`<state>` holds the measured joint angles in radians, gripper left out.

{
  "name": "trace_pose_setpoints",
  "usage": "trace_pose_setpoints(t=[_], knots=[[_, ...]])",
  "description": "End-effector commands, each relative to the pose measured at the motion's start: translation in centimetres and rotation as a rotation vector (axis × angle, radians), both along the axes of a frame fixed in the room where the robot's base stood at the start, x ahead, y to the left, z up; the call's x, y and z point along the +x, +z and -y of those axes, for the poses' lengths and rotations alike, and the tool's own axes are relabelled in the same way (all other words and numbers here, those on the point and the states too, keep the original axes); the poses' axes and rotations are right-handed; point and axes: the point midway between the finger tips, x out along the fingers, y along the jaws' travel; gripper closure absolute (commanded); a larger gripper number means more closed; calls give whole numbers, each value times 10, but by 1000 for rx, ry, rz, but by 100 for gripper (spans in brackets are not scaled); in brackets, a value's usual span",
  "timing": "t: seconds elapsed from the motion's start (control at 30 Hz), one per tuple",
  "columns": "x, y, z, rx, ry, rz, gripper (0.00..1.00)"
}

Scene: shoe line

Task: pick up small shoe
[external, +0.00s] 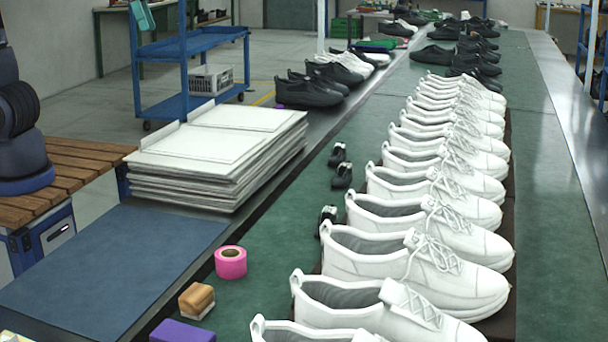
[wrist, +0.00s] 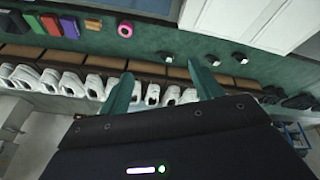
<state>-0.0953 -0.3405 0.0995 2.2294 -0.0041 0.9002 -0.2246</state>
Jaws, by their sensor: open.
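Three small dark shoes stand on the green line between the white boards and the row of big white shoes. In the external view they are the far small shoe (external: 337,154), the middle small shoe (external: 342,175) and the near small shoe (external: 327,217). The wrist view shows them tiny beyond the fingers, as one small shoe (wrist: 167,58), another small shoe (wrist: 212,59) and a third small shoe (wrist: 240,58). My gripper (wrist: 164,90) is open and empty, well above the line. In the external view a teal piece at the top left may be its finger.
Big white shoes (external: 430,208) stand in a long row right of the small shoes. A stack of white boards (external: 220,155) lies left of them. A pink tape roll (external: 231,263), a tan block (external: 196,301) and a purple block (external: 182,331) lie nearer.

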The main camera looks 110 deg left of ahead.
Motion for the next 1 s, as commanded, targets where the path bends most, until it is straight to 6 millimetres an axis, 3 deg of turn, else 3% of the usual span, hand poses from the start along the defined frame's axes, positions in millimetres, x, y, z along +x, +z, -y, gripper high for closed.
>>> trace_pose_setpoints(t=[0.1,0.47,0.77,1.0], knots=[[35,-3,-25,-15,81,-12,35],[128,-27,-108,-40,318,-35,35],[195,-66,-188,-39,509,-50,35],[238,-111,-256,-27,658,-60,35]])
